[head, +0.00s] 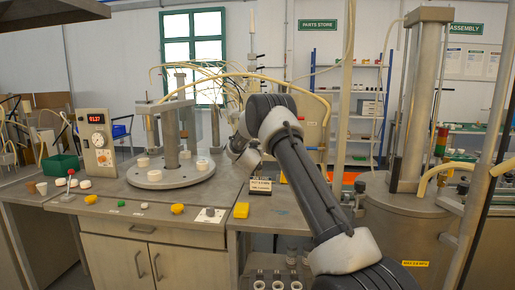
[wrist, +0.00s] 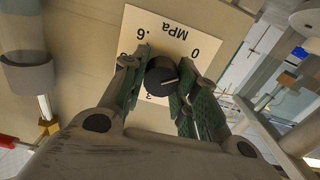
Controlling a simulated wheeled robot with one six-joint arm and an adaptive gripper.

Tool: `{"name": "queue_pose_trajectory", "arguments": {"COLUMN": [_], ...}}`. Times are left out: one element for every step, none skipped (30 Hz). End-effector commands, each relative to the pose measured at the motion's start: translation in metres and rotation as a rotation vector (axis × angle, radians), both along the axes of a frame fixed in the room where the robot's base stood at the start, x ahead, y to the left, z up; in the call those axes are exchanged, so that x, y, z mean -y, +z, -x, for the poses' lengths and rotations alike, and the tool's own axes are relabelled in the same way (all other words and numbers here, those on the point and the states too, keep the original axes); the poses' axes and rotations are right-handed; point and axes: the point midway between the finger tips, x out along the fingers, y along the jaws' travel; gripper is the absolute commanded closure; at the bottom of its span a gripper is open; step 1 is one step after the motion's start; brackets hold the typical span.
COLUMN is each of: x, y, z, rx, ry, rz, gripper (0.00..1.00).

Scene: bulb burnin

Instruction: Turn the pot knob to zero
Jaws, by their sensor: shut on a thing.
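The pot knob (wrist: 158,82) is black and round with a white pointer line, seen in the wrist view. It sits on a cream dial plate (wrist: 160,25) printed with "MPa", "0", ".6" and a partly hidden "3". The pointer line points right in the picture, a little below the direction of the "0". My gripper (wrist: 161,73) has its green-padded fingers on both sides of the knob and is shut on it. In the head view my gripper (head: 240,148) is small and partly behind my arm, and the knob cannot be made out.
A round grey platform (head: 170,175) with posts, hoses and white cups stands on the bench left of my gripper. A control box (head: 97,140) with a red display stands farther left. Small yellow and green pieces lie along the bench front. A metal column (head: 425,100) stands at the right.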

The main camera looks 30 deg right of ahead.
Motion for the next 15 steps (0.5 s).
{"name": "queue_pose_trajectory", "arguments": {"x": [0.0008, 0.0007, 0.0006, 0.0005, 0.0004, 0.0003, 0.0002, 0.0001, 0.0001, 0.0001, 0.0, -0.0001, -0.0001, -0.0001, -0.0001], "y": [-0.0016, -0.0015, -0.0014, -0.0014, -0.0013, -0.0013, -0.0012, -0.0011, -0.0011, -0.0011, -0.001, -0.0009, -0.0009, -0.0008, -0.0008], "z": [0.0007, 0.0006, 0.0005, 0.0004, 0.0004, 0.0003, 0.0003, 0.0002, 0.0002, 0.0001, 0.0001, 0.0, 0.0, -0.0001, -0.0001], "rx": [-0.017, -0.026, -0.038, -0.046, -0.054, -0.063, -0.069, -0.074, -0.081, -0.086, -0.089, -0.092, -0.095, -0.097, -0.1], "ry": [-0.002, -0.002, -0.002, -0.002, -0.001, -0.001, -0.001, -0.001, -0.001, -0.001, -0.001, -0.001, -0.001, -0.001, -0.001], "rz": [0.021, 0.035, 0.053, 0.064, 0.076, 0.089, 0.098, 0.107, 0.117, 0.123, 0.128, 0.134, 0.139, 0.142, 0.146], "gripper": [0.94, 0.94, 0.94, 0.94, 0.94, 0.94, 0.94, 0.94, 0.94, 0.94, 0.94, 0.94, 0.94, 0.94, 0.94]}}
